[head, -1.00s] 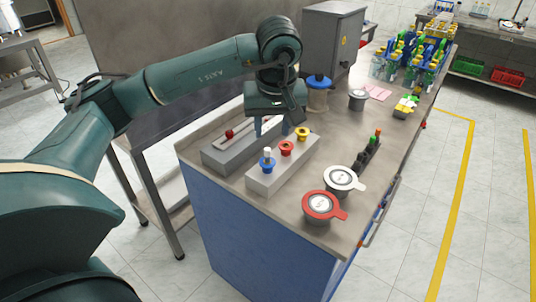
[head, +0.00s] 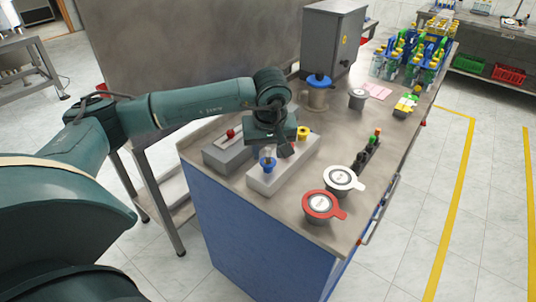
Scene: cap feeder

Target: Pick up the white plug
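The white plug (head: 267,155) is a small pale piece upright in a blue collar (head: 267,164) at the near left end of a light grey block (head: 262,184). Only a little of it shows beneath my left gripper. My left gripper (head: 277,153) points down over the block, close above and beside the plug. One dark finger shows just right of the plug; the other is hard to make out, so I cannot tell whether they are apart or touch the plug. My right gripper is not in view.
A yellow collar (head: 303,132) sits at the block's far end. A grey box with a red knob (head: 231,133) stands left. Red-rimmed (head: 319,206) and white-rimmed (head: 340,179) pots stand right. Behind are a blue-lidded jar (head: 318,92) and a grey cabinet (head: 331,42).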

